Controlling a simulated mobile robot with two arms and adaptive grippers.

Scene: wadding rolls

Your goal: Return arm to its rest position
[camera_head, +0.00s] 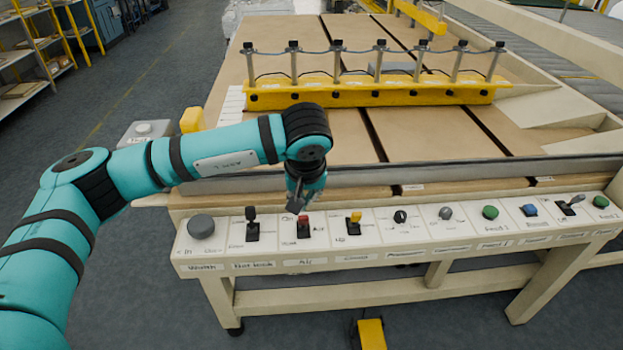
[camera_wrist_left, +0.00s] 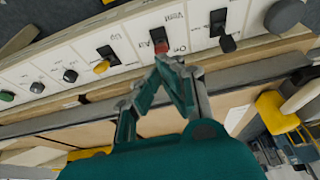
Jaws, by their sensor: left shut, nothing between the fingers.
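My left arm reaches in from the left in the head view, over the left part of the control panel (camera_head: 375,244). My left gripper (camera_head: 295,208) points down just above the panel, close to the red switch (camera_head: 303,221). In the left wrist view the fingers of my left gripper (camera_wrist_left: 165,62) are shut with nothing between them. The red switch (camera_wrist_left: 161,46) shows just beyond the fingertips there. I cannot tell whether the fingertips touch it. My right gripper is not in view.
The panel carries a grey knob (camera_head: 201,226), a black switch (camera_head: 251,215), a yellow switch (camera_head: 354,217) and several coloured buttons. A yellow bar (camera_head: 375,92) with posts stands on the machine table behind. A yellow pedal (camera_head: 371,334) is on the floor below. Shelves (camera_head: 32,55) stand far left.

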